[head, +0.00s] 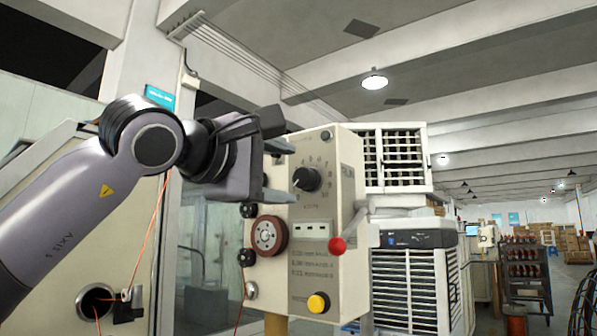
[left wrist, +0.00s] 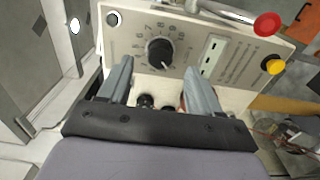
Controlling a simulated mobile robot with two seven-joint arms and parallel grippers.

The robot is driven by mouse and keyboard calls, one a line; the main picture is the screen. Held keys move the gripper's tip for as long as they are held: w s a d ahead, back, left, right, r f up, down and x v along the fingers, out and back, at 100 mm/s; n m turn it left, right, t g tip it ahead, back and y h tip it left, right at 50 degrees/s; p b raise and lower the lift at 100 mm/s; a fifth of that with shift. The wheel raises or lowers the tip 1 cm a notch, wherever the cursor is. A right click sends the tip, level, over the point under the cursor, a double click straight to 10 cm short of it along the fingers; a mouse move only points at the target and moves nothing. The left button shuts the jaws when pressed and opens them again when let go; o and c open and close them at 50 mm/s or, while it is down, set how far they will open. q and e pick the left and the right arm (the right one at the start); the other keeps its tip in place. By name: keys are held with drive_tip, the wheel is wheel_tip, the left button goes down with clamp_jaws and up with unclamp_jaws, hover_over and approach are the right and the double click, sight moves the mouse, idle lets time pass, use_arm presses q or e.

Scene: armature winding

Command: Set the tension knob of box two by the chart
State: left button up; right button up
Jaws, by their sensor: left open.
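The tension knob (head: 307,179) is black and round with a pale pointer line, on the front panel of a cream control box (head: 327,275). A numbered dial surrounds it. In the left wrist view the knob (left wrist: 160,51) lies ahead of the fingertips, roughly between them. My left gripper (head: 278,170) is open and empty, close to the panel. In the left wrist view its two grey fingers (left wrist: 159,72) stand apart, with no clear contact with the knob. Printed lines show low on the panel, too small to read. No separate chart can be made out. My right gripper is not in view.
A red ball-ended lever (head: 337,245) and a yellow button (head: 318,303) stick out from the box. A reddish-brown wheel (head: 268,236) and black knobs sit at its left edge. An orange wire (head: 161,207) hangs at left. A louvred cabinet (head: 418,285) stands behind right.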

sight(300, 178)
use_arm(q)
drive_tip(key=shift+p+x, duration=0.6)
drive_tip(key=shift+x, duration=1.55)
drive_tip(key=shift+s, duration=0.1)
drive_tip(key=c, duration=1)
drive_tip(key=shift+c, duration=0.2)
drive_tip(key=shift+m, duration=0.3)
drive_tip(key=m+p, duration=0.2)
drive_tip(key=m, duration=0.2)
drive_tip(key=shift+r, duration=0.1)
drive_tip(key=m+p, duration=0.2)
drive_tip(key=m, duration=0.3)
drive_tip(key=shift+m, duration=0.4)
